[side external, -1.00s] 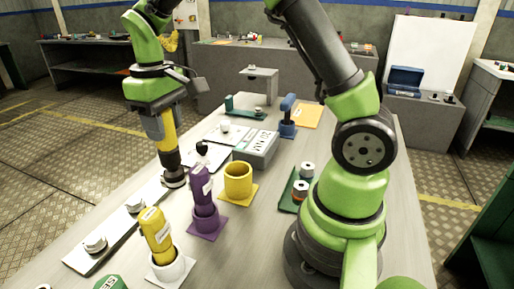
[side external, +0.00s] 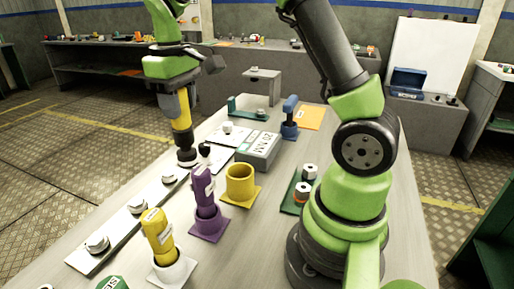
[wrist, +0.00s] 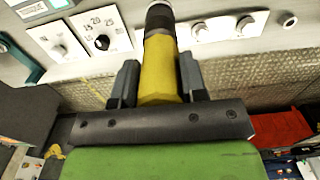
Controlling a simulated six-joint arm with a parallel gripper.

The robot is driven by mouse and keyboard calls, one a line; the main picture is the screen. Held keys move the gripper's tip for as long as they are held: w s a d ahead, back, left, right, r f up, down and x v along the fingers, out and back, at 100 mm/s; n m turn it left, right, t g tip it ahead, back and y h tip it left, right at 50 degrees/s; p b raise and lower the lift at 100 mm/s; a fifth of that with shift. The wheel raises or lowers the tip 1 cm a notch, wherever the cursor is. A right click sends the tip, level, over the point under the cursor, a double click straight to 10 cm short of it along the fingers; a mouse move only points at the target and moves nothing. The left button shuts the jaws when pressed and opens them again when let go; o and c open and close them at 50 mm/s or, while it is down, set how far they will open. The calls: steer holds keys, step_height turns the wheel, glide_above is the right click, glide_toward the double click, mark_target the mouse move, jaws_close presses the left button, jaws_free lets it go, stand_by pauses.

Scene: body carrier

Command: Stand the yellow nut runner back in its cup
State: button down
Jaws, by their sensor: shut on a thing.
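The yellow nut runner (side external: 181,113), with a dark lower end, is held by my gripper (side external: 175,99). It points downward, slightly tilted, and its lower end is above the far part of the white strip (side external: 135,210). In the wrist view the nut runner (wrist: 158,72) sits between both fingers of my gripper (wrist: 158,80). The yellow cup (side external: 241,187) stands on a yellow square plate (side external: 236,203), to the right of and nearer than the nut runner. It appears empty, though its bottom is hidden.
A purple tool (side external: 204,190) stands in a purple cup (side external: 208,223), left of the yellow cup. Another yellow tool (side external: 157,230) stands in a white cup (side external: 173,272) in front. A grey box (side external: 258,149) lies behind the yellow cup. Several nuts sit on the white strip.

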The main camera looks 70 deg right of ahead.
steer(key=s+d, duration=0.6)
steer(key=s, duration=0.3)
steer(key=shift+s+d+f, duration=0.15)
steer(key=shift+d+f, duration=0.1)
steer(key=shift+f, duration=0.2)
steer(key=shift+f, duration=2.3)
